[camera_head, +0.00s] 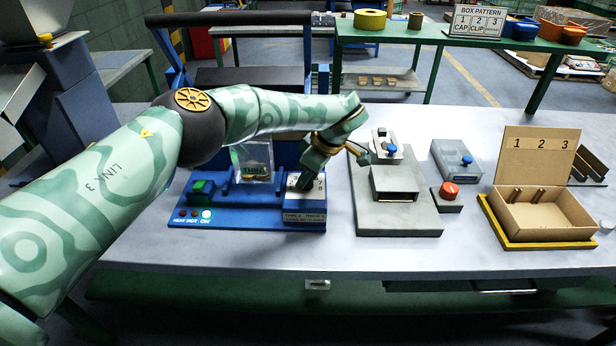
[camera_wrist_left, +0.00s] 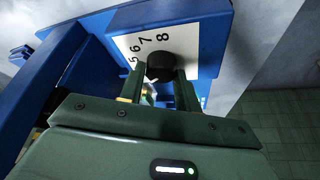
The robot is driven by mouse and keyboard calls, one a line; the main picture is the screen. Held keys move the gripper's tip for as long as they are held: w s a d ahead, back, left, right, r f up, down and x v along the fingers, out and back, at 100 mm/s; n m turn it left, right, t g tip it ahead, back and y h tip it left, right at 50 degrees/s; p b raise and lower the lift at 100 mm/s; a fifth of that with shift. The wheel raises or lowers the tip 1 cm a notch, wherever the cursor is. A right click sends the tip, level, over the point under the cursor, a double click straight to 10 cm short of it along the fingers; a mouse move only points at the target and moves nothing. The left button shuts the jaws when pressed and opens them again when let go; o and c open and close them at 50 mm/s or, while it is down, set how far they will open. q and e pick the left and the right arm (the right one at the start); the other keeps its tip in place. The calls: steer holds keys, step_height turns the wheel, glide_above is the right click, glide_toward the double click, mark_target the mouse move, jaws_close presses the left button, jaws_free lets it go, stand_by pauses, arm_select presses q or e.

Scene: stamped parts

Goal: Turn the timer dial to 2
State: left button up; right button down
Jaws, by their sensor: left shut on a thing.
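The timer dial (camera_wrist_left: 158,66) is a dark round knob on a white plate (camera_wrist_left: 190,38) with black numbers; 5, 6, 7 and 8 show in the left wrist view. The plate sits on the right part of a blue machine (camera_head: 240,214). My left gripper (camera_wrist_left: 158,88) is shut on the dial, its fingers on either side of it. In the head view my left gripper (camera_head: 308,182) comes down over the plate and hides most of the dial. The number 2 and the dial's pointer cannot be made out. My right gripper is not in view.
The blue machine carries a green switch (camera_head: 202,188), a lit ON lamp (camera_head: 206,214) and a clear guard (camera_head: 252,162). To the right stand a grey fixture (camera_head: 398,208), a red button (camera_head: 448,190) and an open cardboard box (camera_head: 546,216). The table's front strip is clear.

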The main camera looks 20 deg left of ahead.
arm_select(q)
steer(key=n+b, duration=0.2)
steer(key=n+g+b, duration=0.1)
steer(key=n, duration=0.1)
steer(key=n+g+b, duration=0.1)
steer(key=n+b, duration=0.1)
steer(key=shift+w+f+b, duration=0.15)
steer(key=shift+f+b, duration=0.2)
steer(key=shift+f, duration=0.05)
steer(key=shift+r+n+g+h+b, duration=0.3)
steer(key=shift+n+g+b, duration=0.3)
steer(key=shift+n+b, duration=0.5)
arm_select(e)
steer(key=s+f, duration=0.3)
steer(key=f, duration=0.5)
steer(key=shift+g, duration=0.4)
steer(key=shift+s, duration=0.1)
arm_select(q)
steer(key=o, duration=1)
steer(key=shift+r, duration=0.1)
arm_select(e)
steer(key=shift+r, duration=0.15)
